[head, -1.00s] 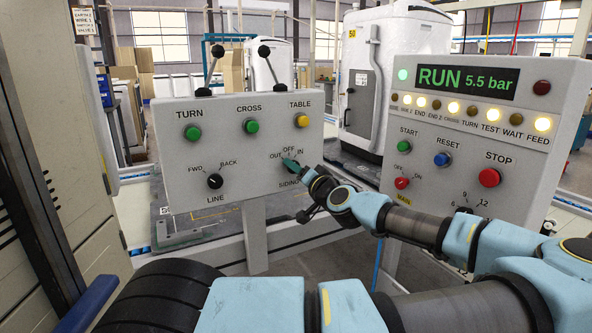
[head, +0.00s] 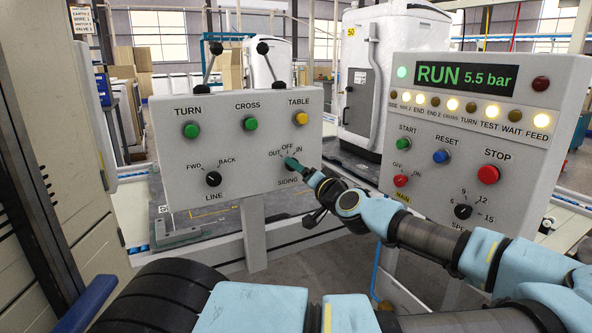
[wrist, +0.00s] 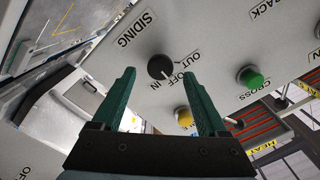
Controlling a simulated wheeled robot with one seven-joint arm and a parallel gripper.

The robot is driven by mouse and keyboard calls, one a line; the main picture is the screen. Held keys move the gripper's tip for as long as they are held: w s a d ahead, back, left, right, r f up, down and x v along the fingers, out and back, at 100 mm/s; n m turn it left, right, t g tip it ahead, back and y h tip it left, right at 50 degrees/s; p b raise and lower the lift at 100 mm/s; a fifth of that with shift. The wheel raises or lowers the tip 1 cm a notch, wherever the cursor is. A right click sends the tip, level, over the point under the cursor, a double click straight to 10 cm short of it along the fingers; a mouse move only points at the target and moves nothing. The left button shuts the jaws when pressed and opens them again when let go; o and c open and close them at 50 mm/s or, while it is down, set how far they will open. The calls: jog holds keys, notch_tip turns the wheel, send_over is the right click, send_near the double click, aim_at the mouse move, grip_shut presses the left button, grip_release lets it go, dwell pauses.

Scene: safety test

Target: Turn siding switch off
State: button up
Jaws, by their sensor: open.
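The SIDING switch is a black round knob (wrist: 160,67) on the grey panel, with OUT, OFF and IN printed around it. In the wrist view it lies between and just beyond the fingertips of my gripper (wrist: 158,73). The two green fingers are spread apart with nothing between their inner faces. A pale mark shows on the knob's lower right edge; I cannot tell for certain which label it points at. In the head view my gripper (head: 292,164) is at the lower right of the panel and covers the knob.
The same grey panel (head: 180,170) carries a LINE knob (head: 213,179), green TURN (head: 190,130) and CROSS (head: 250,124) buttons, a yellow TABLE button (head: 302,118) and two levers on top. A second panel (head: 400,105) with a red STOP button (head: 488,175) stands right, close to my arm.

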jog(key=b+v, duration=0.1)
jog(key=v, duration=0.6)
jog(key=shift+s, duration=0.2)
jog(key=shift+d, duration=0.15)
jog(key=s+a+f+n+g+y, duration=0.1)
jog(key=s+a+f+n+g, duration=0.15)
jog(key=a+f+g, duration=0.5)
jog(key=s+a+f+n+g, duration=0.1)
jog(key=s+a+f+g, duration=0.25)
jog(key=a+f, duration=0.6)
jog(key=s+f+g+h, duration=0.2)
jog(key=s+f+g, duration=0.3)
jog(key=s, duration=0.1)
jog(key=s+d+r+g+h, duration=0.1)
jog(key=s+d+r+h, duration=0.1)
jog(key=d+r+h, duration=0.35)
notch_tip(320, 180, up, 22)
jog(key=w+a+t+h+p, duration=0.1)
jog(key=a+t+p, duration=0.1)
jog(key=p, duration=1)
jog(key=shift+w+m, duration=0.25)
jog(key=shift+m, duration=0.1)
